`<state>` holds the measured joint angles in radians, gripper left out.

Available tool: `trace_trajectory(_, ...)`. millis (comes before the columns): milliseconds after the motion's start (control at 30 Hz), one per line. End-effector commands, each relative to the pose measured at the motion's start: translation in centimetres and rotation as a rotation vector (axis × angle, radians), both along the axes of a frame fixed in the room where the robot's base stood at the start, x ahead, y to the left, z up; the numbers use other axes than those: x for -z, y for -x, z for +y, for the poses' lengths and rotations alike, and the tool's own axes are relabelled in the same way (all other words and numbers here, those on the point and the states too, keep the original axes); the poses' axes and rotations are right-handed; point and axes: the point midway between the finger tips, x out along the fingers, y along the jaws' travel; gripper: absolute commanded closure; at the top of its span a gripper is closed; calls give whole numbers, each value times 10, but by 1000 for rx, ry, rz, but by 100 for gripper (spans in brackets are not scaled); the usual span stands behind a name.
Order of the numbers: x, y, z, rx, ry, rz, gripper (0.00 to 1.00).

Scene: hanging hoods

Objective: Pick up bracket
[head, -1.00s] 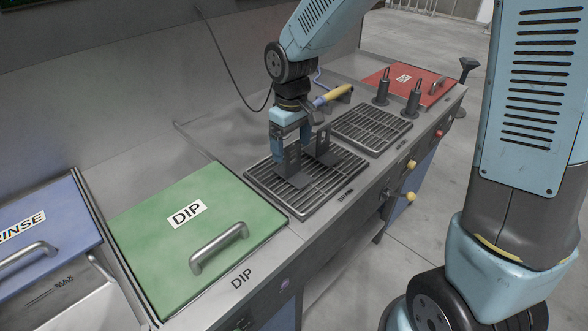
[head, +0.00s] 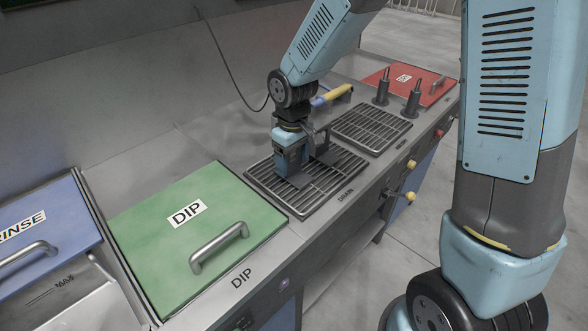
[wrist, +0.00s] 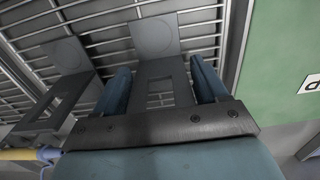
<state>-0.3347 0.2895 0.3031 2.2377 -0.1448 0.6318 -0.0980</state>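A dark grey bracket with an upright slotted plate and a flat foot stands on the drain grate (head: 334,186); its foot shows in the head view (head: 298,180), and its upright plate shows in the wrist view (wrist: 160,70). My gripper (head: 289,172) is low over the grate, around this bracket. In the wrist view its two fingers (wrist: 162,76) are apart, one on each side of the plate, with narrow gaps visible near the tips. In the head view the gripper hides most of the upright plate. A second similar bracket (head: 322,143) stands just beside it, at the left of the wrist view (wrist: 70,92).
A green DIP lid (head: 160,245) with a raised handle is left of the grate. Another grate (head: 371,127), dark posts (head: 412,104), a yellow-handled tool (head: 334,94) and a red lid (head: 425,82) lie to the right. The second bracket is close to my gripper.

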Motion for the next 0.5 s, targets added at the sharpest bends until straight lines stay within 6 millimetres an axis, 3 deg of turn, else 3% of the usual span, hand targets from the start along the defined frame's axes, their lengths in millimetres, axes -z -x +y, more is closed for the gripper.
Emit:
trace_trajectory(67, 0, 0, 0, 0, 0, 0, 36)
trace_trajectory(500, 0, 0, 0, -1, 0, 0, 78)
